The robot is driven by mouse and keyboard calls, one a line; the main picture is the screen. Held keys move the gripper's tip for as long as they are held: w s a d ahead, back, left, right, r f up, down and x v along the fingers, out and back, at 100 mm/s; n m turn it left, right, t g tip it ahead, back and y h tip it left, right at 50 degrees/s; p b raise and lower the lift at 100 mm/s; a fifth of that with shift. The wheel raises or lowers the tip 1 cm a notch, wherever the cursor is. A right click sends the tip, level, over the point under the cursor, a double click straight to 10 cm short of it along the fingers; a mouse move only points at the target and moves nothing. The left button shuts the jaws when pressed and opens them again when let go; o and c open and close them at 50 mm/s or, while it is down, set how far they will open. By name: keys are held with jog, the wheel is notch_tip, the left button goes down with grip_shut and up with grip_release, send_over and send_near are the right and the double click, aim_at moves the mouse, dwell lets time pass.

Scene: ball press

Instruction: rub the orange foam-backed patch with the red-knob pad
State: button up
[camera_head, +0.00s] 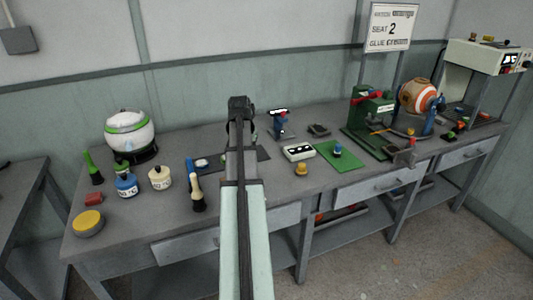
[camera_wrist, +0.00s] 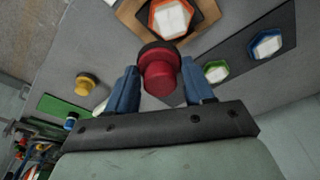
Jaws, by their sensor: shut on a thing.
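My gripper (camera_wrist: 160,88) is shut on the red-knob pad (camera_wrist: 160,75), one blue finger on each side of the red knob. The pad's dark base (camera_wrist: 148,48) shows beyond the knob, beside the lower edge of the orange patch (camera_wrist: 155,20). The patch has a white centre, an orange hexagonal rim and a tan backing (camera_wrist: 128,14). Whether the pad touches the patch I cannot tell. In the head view my arm hides the pad and the orange patch.
A green-rimmed patch (camera_wrist: 216,71) and a blue-rimmed patch (camera_wrist: 267,45) lie to the right in the wrist view. A yellow knob (camera_wrist: 88,84) stands left. In the head view a white-and-black box (camera_head: 298,152), a green mat (camera_head: 345,161) and a green press (camera_head: 365,125) stand right.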

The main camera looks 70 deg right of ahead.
jog(key=shift+w+a+f+m, duration=0.15)
jog(key=shift+a+f+m, duration=0.45)
jog(key=shift+f, duration=0.6)
jog(key=shift+w+a+f+m, duration=0.15)
jog(key=shift+a+f+m, duration=0.2)
jog(key=shift+a+f, duration=0.65)
jog(key=shift+w+a+f+m, duration=0.15)
jog(key=shift+a+f+m, duration=0.35)
jog(key=shift+f, duration=0.85)
jog(key=shift+w+d+f, duration=0.15)
jog(key=shift+d+f, duration=0.05)
jog(key=shift+d, duration=0.1)
jog(key=shift+w+d+f, duration=0.1)
jog(key=shift+w+d, duration=0.2)
jog(key=shift+d, duration=0.45)
jog(key=shift+c, duration=0.3)
jog(key=shift+w+d, duration=0.35)
jog(key=shift+d, duration=0.5)
jog(key=shift+w+d, duration=0.35)
jog(key=shift+d, duration=0.5)
jog(key=shift+s+a, duration=0.4)
jog(key=shift+a, duration=0.5)
jog(key=shift+s+a, duration=0.35)
jog(key=shift+a, duration=0.6)
jog(key=shift+s+a, duration=0.4)
jog(key=shift+a, duration=0.5)
notch_tip(320, 180, up, 8)
